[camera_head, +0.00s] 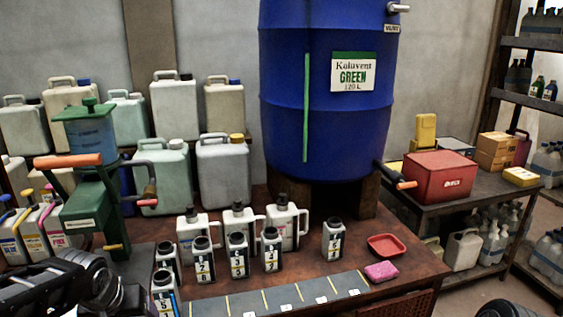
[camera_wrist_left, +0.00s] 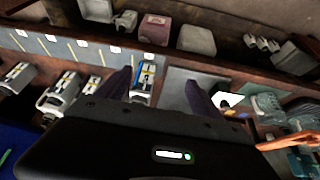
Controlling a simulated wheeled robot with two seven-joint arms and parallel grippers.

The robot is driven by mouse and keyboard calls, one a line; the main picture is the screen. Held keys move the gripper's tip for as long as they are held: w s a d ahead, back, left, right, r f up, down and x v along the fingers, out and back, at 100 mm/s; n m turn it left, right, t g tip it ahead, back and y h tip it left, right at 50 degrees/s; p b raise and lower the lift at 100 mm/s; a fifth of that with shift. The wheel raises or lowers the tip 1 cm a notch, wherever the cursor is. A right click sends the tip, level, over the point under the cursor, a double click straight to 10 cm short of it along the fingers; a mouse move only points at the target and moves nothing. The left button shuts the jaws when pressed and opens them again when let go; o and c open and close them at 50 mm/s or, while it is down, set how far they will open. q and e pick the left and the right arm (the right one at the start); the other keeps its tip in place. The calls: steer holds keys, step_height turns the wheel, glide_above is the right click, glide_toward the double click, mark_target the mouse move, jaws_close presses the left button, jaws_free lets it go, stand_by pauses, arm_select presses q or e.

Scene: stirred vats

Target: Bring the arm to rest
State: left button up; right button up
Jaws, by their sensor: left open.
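My left arm (camera_head: 75,285) comes in at the lower left of the head view, over the near left part of the brown table (camera_head: 420,270). In the left wrist view the two dark fingers of my left gripper (camera_wrist_left: 160,92) stand wide apart. A small labelled bottle (camera_wrist_left: 145,78) with a blue mark shows below, near the left finger. I see nothing held between the fingers. In the head view the fingertips cannot be made out clearly. My right gripper is not seen.
Several small numbered bottles (camera_head: 238,255) and white jugs (camera_head: 285,222) stand on the table. A marked dark strip (camera_head: 290,297) runs along its front, near a pink sponge (camera_head: 381,271) and a red tray (camera_head: 388,246). A blue vat (camera_head: 285,120) and a green pump (camera_head: 95,205) stand behind.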

arm_select(q)
steer(key=w+d+f+m+t+h, duration=0.25)
steer(key=w+d+f, duration=0.4)
steer(key=d, duration=0.35)
steer(key=s+d+f+g+h, duration=0.1)
steer(key=d+f, duration=0.3)
steer(key=f, duration=0.2)
steer(key=s+d+f+h, duration=0.1)
steer(key=s+d+f, duration=0.1)
steer(key=d+f, duration=0.3)
steer(key=s+d+f+g, duration=0.3)
steer(key=s+d+f, duration=0.1)
steer(key=s+f, duration=0.5)
steer(key=s+d+f+g+p, duration=0.1)
steer(key=s+d+f+g, duration=0.2)
steer(key=s+f, duration=0.6)
steer(key=s+d+n+h, duration=0.1)
steer(key=s, duration=0.2)
steer(key=shift+d+f, duration=0.25)
steer(key=shift+d, duration=0.15)
